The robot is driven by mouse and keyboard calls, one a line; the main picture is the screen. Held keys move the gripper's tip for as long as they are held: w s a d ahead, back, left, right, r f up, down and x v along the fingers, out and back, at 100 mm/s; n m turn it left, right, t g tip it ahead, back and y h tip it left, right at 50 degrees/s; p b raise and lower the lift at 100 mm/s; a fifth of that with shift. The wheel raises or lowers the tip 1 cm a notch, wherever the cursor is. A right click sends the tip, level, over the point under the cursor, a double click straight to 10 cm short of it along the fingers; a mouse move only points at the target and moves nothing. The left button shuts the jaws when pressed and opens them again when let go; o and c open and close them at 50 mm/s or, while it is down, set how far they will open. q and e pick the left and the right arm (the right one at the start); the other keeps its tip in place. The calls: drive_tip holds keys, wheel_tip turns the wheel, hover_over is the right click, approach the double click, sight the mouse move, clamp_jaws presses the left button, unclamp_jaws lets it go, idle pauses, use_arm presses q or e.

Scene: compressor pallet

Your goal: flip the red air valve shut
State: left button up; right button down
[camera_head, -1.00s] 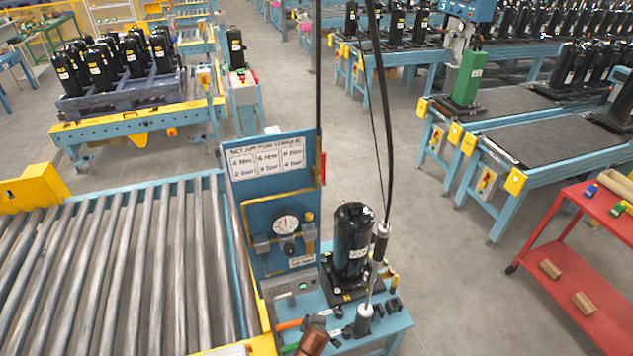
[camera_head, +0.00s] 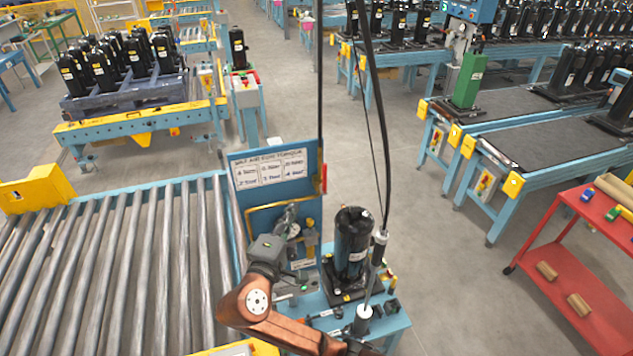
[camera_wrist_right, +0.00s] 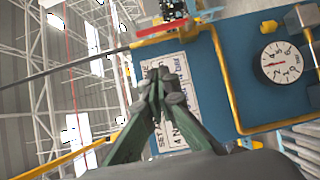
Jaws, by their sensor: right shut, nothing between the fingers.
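The red air valve lever (camera_head: 324,172) is a narrow red bar at the right edge of the blue gauge board (camera_head: 240,208), upright in the head view. In the right wrist view the red lever (camera_wrist_right: 160,29) lies near the top of the picture, beside the yellow pipe. My right gripper (camera_head: 291,210) is in front of the board, below and left of the lever, partly hidden by my wrist. Its dark fingers (camera_wrist_right: 160,85) are shut and empty, overlapping the white sign, with the lever clear of them. My left gripper is not in view.
A pressure gauge (camera_wrist_right: 281,62) is on the board. A black compressor (camera_head: 352,240) stands on the blue bench right of it, with hanging cables and a tool (camera_head: 379,247) close by. A roller conveyor (camera_head: 130,265) fills the left. A red cart (camera_head: 568,285) stands right.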

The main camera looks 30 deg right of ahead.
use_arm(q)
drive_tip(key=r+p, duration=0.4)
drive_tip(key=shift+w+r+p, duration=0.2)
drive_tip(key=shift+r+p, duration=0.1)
use_arm(e)
drive_tip(key=x, duration=0.4)
drive_tip(key=s+d+x, duration=0.1)
drive_tip(key=x, duration=0.3)
drive_tip(key=s+d+x, duration=0.1)
drive_tip(key=x, duration=0.4)
drive_tip(key=shift+s, duration=0.1)
